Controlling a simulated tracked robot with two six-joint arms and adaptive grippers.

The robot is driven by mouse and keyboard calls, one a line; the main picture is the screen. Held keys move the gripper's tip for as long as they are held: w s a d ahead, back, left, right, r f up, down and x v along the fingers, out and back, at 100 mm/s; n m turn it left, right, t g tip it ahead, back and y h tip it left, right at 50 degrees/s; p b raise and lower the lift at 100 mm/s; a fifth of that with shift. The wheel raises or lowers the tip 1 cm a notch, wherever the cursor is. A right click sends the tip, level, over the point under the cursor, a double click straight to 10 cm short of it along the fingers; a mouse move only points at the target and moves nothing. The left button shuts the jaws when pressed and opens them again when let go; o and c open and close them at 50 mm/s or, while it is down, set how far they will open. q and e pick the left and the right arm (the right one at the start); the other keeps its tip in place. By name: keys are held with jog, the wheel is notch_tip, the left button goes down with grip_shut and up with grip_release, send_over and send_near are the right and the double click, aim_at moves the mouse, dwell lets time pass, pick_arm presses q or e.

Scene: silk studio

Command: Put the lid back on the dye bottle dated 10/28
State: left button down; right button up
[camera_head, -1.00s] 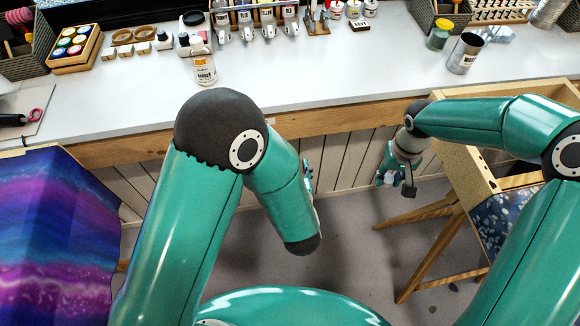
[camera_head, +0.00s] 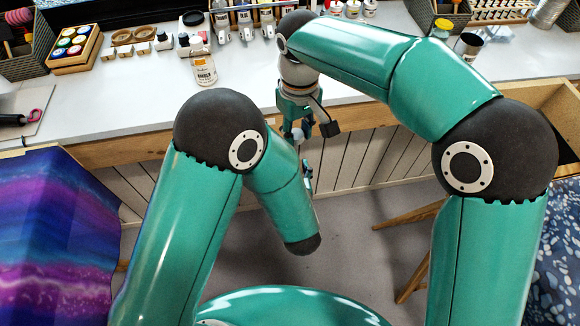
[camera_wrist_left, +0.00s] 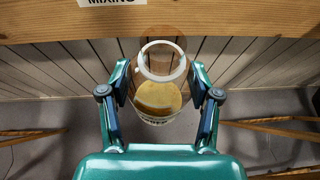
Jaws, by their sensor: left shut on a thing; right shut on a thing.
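In the left wrist view my left gripper (camera_wrist_left: 160,92) is shut around a pale bottle (camera_wrist_left: 160,118). Its open, uncapped mouth faces the camera, and amber shows on it; its lettering is too small to read. In the head view my left forearm hides most of that gripper and the bottle. My right gripper (camera_head: 298,134) is in front of the counter edge, above and slightly left of the visible bit of the left gripper. It is shut on a small whitish thing (camera_head: 298,137), which looks like the lid but is mostly hidden by the fingers.
A labelled bottle (camera_head: 204,68) stands on the white counter (camera_head: 130,95). Purple fabric (camera_head: 55,240) is at the lower left.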

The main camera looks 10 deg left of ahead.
jog(key=shift+s+a+r, duration=0.2)
jog(key=shift+s+a, duration=0.15)
jog(key=shift+a, duration=0.25)
jog(key=shift+f, duration=0.2)
jog(key=shift+f, duration=1.85)
jog(key=shift+s+d, duration=0.1)
jog(key=shift+f, duration=0.85)
jog(key=shift+f, duration=0.55)
